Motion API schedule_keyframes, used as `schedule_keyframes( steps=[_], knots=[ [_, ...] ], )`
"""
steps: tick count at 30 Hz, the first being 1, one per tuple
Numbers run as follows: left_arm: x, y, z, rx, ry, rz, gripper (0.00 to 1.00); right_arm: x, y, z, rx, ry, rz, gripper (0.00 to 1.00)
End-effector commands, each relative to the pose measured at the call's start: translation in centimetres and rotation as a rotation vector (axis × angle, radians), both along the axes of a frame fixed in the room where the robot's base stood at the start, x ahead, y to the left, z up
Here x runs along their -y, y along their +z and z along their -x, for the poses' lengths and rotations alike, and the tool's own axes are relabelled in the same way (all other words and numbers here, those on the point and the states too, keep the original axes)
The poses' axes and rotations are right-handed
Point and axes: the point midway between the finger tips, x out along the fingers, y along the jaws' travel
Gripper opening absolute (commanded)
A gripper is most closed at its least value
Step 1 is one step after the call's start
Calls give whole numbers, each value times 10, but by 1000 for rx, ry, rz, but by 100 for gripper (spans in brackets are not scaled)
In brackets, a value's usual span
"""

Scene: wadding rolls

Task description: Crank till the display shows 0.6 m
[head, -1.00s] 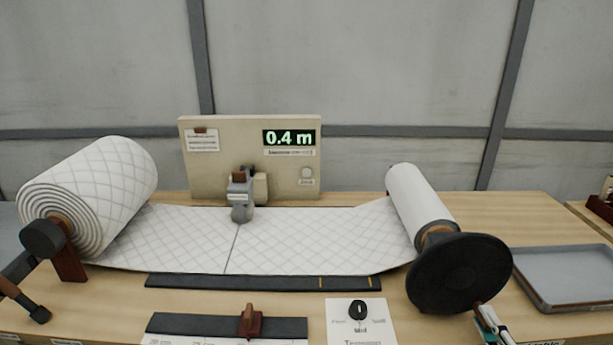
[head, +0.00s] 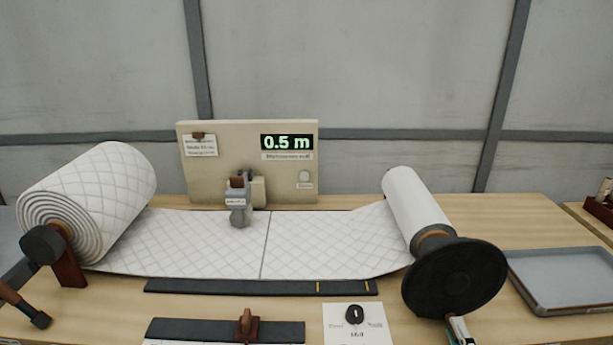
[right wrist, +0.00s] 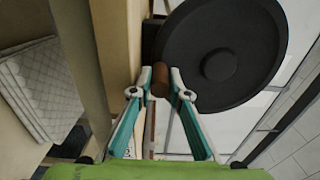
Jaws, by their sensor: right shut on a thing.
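The display (head: 287,142) on the beige board reads 0.5 m. The black crank disc (head: 455,278) sits at the front end of the right-hand take-up roll (head: 414,200). White quilted wadding (head: 320,240) runs flat from the big left roll (head: 95,195) to it, with a cross seam near the middle. My right gripper (head: 459,328) is at the lower edge of the disc. In the right wrist view, its fingers (right wrist: 160,82) are shut on the brown crank handle (right wrist: 160,78), beside the black disc (right wrist: 222,55). My left gripper is not in view.
A grey measuring head (head: 238,205) stands over the wadding's far edge. A dark bar with yellow marks (head: 250,287) lies in front. A card with a black knob (head: 355,315) and a slider with a brown handle (head: 246,325) are nearer. A grey tray (head: 565,278) lies at right.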

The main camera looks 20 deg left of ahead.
Motion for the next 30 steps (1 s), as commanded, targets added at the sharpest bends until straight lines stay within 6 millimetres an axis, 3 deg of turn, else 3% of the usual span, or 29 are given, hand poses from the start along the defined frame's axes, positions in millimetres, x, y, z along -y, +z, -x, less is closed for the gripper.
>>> schedule_keyframes(
  steps=[1,30],
  knots=[
    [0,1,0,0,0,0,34,-12,-3,5,-13,20,-12,4],
    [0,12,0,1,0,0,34,-32,0,12,-17,23,-21,4]
  ],
)
